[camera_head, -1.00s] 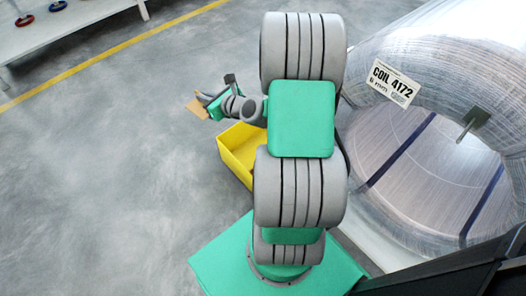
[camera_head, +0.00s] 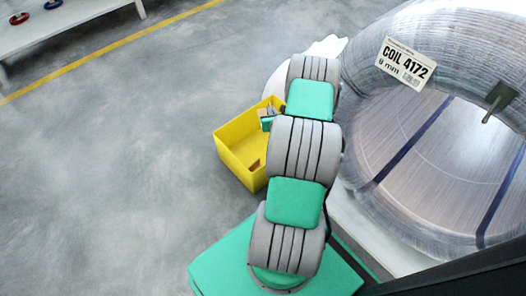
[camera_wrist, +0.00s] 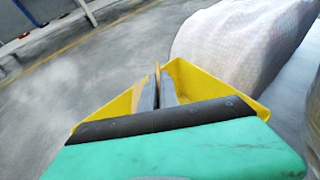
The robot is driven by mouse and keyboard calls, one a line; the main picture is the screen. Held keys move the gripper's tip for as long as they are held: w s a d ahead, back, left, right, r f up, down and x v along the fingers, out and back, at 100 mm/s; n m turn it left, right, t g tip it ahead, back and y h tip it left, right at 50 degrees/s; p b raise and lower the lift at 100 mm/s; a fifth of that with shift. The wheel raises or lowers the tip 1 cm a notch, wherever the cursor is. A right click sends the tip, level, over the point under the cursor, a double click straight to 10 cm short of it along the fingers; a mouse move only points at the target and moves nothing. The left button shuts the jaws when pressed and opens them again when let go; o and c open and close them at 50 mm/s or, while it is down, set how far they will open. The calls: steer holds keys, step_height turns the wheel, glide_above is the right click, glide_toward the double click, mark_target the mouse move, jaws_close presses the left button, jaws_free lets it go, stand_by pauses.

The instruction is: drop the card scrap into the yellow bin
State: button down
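The yellow bin (camera_head: 232,157) stands on the floor left of my arm, open at the top. My gripper (camera_head: 266,113) is at the bin's far right part, partly hidden by my arm. In the wrist view my gripper (camera_wrist: 158,88) shows its two fingers close together, between the bin's yellow walls (camera_wrist: 195,82). A thin tan edge of the card scrap (camera_wrist: 157,70) shows between the fingertips, seen nearly edge-on. A small brown patch shows inside the bin in the head view; I cannot tell what it is.
A large wrapped coil (camera_head: 395,120) with a label stands close on the right. White wrapping (camera_head: 325,48) lies behind my arm. A bench (camera_head: 75,27) with small coloured rings stands at the top left, beyond a yellow floor line. The floor at left is clear.

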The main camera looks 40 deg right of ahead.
step_height(320, 180, down, 3)
steer(key=shift+b, duration=0.85)
steer(key=shift+r, duration=0.1)
steer(key=c, duration=1.5)
jaws_free()
steer(key=shift+c, duration=0.2)
steer(key=p+v, duration=0.2)
steer(key=v, duration=0.5)
steer(key=shift+s+a+p, duration=0.2)
steer(key=shift+s+p, duration=0.1)
steer(key=shift+p, duration=0.05)
steer(key=shift+r, duration=0.1)
